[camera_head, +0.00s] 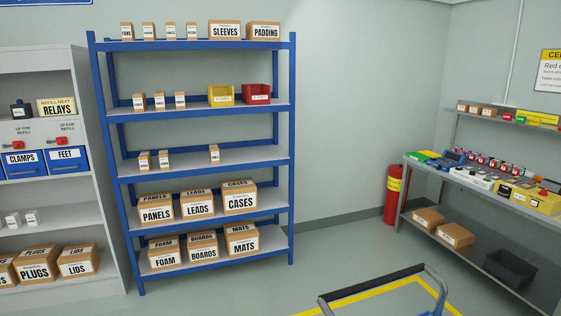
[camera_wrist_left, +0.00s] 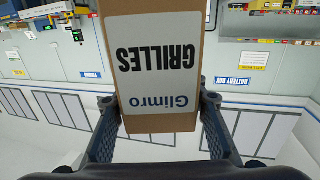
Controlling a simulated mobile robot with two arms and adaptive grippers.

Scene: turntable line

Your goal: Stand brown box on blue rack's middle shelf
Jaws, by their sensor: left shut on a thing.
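My left gripper (camera_wrist_left: 160,103) is shut on a brown box (camera_wrist_left: 160,124) with a white label reading GRILLES and Glimro, upside down in the left wrist view. The fingers press on two opposite sides of the box. The held box and both grippers are out of the head view. The blue rack (camera_head: 292,130) stands against the wall, left of centre in the head view. Its middle shelf (camera_head: 188,162) carries two small brown boxes (camera_head: 145,161) at the left and one small brown box (camera_head: 214,153) toward the right, with bare shelf between them.
Other rack shelves hold labelled cartons (camera_head: 240,199), a yellow bin (camera_head: 221,96) and a red bin (camera_head: 257,93). A grey shelf unit (camera_head: 104,130) stands close on the left. A trolley handle (camera_head: 372,284) is low in front. A workbench (camera_head: 415,168) stands right.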

